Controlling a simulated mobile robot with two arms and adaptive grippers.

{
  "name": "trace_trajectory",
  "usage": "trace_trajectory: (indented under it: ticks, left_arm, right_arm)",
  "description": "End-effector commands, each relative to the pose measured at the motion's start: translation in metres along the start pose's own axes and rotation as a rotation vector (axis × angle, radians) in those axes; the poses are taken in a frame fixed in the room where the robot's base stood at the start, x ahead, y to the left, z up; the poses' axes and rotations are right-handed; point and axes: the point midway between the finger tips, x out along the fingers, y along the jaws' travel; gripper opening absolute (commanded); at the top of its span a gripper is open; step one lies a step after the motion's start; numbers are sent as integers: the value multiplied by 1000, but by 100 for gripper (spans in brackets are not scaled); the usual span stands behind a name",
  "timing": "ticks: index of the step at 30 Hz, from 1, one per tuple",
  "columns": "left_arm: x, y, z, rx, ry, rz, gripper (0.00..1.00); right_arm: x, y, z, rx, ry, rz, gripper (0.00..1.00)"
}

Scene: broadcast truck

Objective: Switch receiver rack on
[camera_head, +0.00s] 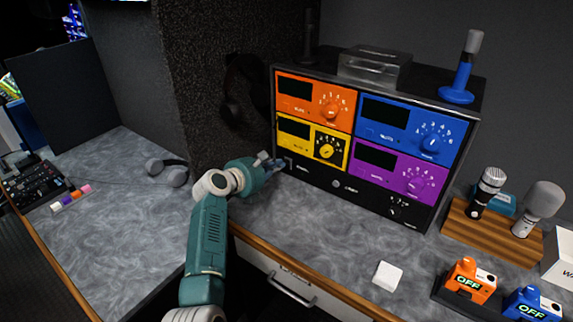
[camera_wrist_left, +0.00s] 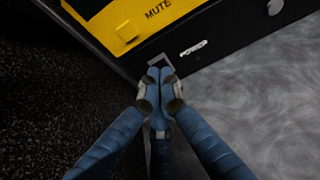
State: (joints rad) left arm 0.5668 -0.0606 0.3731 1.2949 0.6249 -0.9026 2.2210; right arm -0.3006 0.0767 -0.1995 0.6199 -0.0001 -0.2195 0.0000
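The receiver rack (camera_head: 365,197) is a black case on the counter with orange, yellow, blue and purple receiver units. All the display windows are dark. My left gripper (camera_head: 276,164) is at the rack's lower left front corner. In the left wrist view, its blue fingers (camera_wrist_left: 160,82) are together with nothing seen between them. Their tips are just in front of the power switch (camera_wrist_left: 160,62), left of the "POWER" label; I cannot tell whether they touch it. The fingers partly hide the switch. My right gripper is not in view.
A dark textured wall (camera_head: 205,80) stands close left of the rack. Headphones (camera_head: 167,171) lie on the left counter. A microphone stand (camera_head: 495,232), a white block (camera_head: 387,276) and orange (camera_head: 470,280) and blue packs marked "OFF" are at right. Counter before the rack is mostly clear.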

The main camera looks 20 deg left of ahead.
Motion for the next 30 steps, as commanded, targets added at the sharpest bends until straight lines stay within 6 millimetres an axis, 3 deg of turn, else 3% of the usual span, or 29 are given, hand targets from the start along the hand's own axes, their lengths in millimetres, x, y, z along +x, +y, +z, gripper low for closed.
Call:
trace_trajectory:
  ticks: [30]
  left_arm:
    - [16,0,0,0,0,-1,0]
  right_arm:
    - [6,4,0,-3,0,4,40]
